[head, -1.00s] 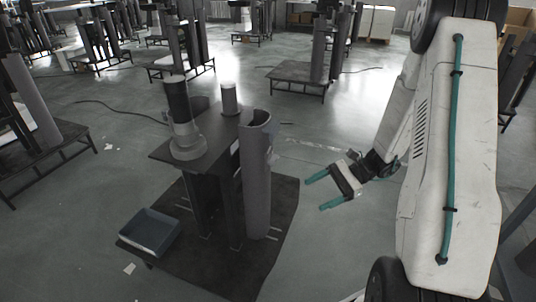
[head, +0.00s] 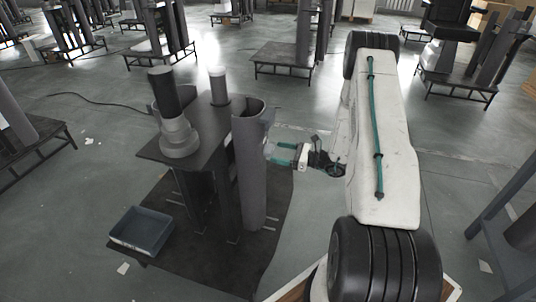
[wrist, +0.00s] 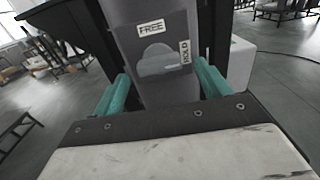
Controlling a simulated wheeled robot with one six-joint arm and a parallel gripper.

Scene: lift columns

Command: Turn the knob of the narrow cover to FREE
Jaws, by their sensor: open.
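The grey upright cover (head: 249,185) stands at the front right edge of the column stand in the head view. The wrist view shows its face (wrist: 150,12) with a FREE label (wrist: 151,29) at the top and a HOLD label (wrist: 185,52) at the right. The pale grey knob (wrist: 158,60) sits below FREE and left of HOLD; which label it points to is unclear. My gripper (head: 275,153) is close to the cover's right side. In the wrist view my gripper (wrist: 162,78) is open, its teal fingers left and right of the knob, with nothing seen between them held.
A dark table plate (head: 190,148) carries a stepped grey cylinder (head: 179,136) and a pale cylinder (head: 219,88). A blue-grey tray (head: 142,230) lies at the lower left of the stand.

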